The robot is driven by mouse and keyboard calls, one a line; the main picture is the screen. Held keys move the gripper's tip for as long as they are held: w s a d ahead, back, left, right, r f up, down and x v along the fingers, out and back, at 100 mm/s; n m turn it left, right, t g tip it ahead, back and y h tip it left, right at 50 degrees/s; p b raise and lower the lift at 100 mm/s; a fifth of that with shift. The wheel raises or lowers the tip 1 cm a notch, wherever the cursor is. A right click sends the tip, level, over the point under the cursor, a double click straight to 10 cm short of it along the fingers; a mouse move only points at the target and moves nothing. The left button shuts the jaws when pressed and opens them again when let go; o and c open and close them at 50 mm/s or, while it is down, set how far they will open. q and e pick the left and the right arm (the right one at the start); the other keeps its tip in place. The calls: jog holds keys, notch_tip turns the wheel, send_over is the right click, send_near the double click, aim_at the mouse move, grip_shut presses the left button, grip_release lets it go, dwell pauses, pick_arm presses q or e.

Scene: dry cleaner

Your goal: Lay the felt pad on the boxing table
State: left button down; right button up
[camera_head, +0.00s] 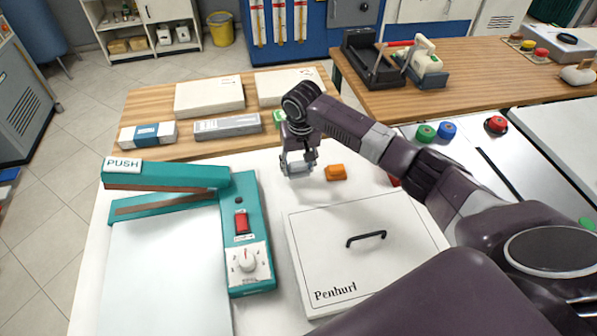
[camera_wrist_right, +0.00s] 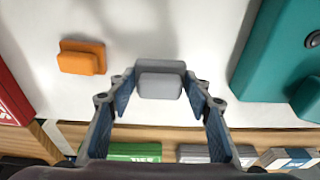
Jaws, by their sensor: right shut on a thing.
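A grey block with a raised smaller face (camera_wrist_right: 160,84), which looks like the felt pad, sits between the fingertips of my right gripper (camera_wrist_right: 160,88). The gripper is shut on it. In the head view my right gripper (camera_head: 298,163) points down at the white tabletop (camera_head: 262,185), near its edge with a wood top. The pad shows there only as a small grey piece (camera_head: 297,170). I cannot tell whether it touches the surface. The wood top (camera_head: 165,100) with cartons on it is probably the boxing table. My left gripper is not in view.
An orange block (camera_head: 336,172) is right of the gripper. A teal sealer (camera_head: 250,215) stands left, and a white Penhurl box (camera_head: 365,280) lies in front. White and grey cartons (camera_head: 209,97) (camera_head: 227,126) and a blue-white box (camera_head: 148,135) occupy the wood top.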

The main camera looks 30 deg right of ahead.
aim_at(299, 170)
jog(key=shift+f, duration=1.6)
jog(key=shift+f, duration=0.1)
jog(key=o, duration=1)
jog(key=r, duration=0.4)
jog(key=s+r, duration=0.1)
jog(key=r, duration=0.7)
jog(key=shift+s+a+r+b, duration=0.1)
jog(key=shift+s+a+b, duration=0.15)
jog(key=shift+s+b, duration=0.15)
